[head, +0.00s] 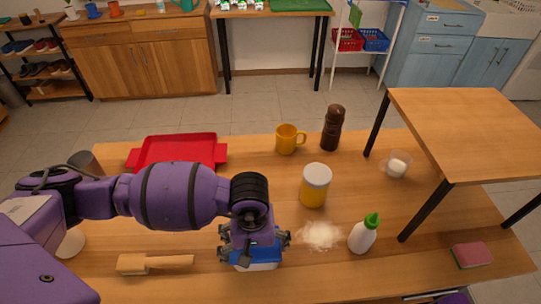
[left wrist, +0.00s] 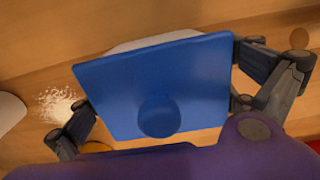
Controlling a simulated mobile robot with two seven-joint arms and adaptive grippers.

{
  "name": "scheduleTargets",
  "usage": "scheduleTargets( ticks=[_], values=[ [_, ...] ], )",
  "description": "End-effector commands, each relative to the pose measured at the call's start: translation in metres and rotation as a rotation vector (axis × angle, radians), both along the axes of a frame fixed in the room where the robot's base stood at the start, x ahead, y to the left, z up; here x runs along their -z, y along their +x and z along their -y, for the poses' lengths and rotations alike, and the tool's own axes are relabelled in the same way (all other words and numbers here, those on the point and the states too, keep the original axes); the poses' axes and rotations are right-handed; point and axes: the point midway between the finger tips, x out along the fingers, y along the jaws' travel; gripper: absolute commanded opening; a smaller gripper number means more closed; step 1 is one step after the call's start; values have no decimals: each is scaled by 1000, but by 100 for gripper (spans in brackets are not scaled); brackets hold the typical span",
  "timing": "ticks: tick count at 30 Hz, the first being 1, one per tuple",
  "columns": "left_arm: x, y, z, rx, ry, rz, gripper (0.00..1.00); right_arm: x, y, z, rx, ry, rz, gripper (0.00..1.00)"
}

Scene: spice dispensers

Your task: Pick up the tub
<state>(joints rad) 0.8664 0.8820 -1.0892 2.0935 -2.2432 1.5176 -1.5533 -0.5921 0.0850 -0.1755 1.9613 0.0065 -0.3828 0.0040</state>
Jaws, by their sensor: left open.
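The tub (head: 257,263) stands on the wooden table near its front edge, with a white body and a blue lid. In the left wrist view the blue lid (left wrist: 150,80) fills the middle, with a round blue knob on top. My left gripper (head: 254,247) is over the tub, with its fingers spread on either side of the lid. It is open, and I cannot tell whether the fingers touch the lid. My gripper and wrist hide part of the lid in the head view.
White powder (head: 320,235) and a green-capped bottle (head: 362,236) lie right of the tub. A yellow jar (head: 315,186) stands behind. A wooden-handled brush (head: 150,263) lies left. A red tray (head: 180,150), yellow mug (head: 287,139), brown grinder (head: 332,128) and raised wooden stand (head: 470,120) are farther off.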

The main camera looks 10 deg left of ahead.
Motion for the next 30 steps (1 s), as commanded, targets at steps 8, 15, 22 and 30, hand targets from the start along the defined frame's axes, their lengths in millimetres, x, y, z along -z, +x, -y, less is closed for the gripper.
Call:
scheduleTargets(
  ticks=[8, 15, 22, 30],
  values=[
    [3, 0, 0, 0, 0, 0, 100, 4, -4, 3, -5, -6, -9, 40],
    [3, 0, 0, 0, 0, 0, 100, 3, -4, 3, -4, -6, -8, 40],
    [3, 0, 0, 0, 0, 0, 71, 3, -3, 0, 1, 0, -6, 40],
    [3, 0, 0, 0, -1, 1, 51, 3, -2, -2, 6, 5, -4, 40]
  ],
)
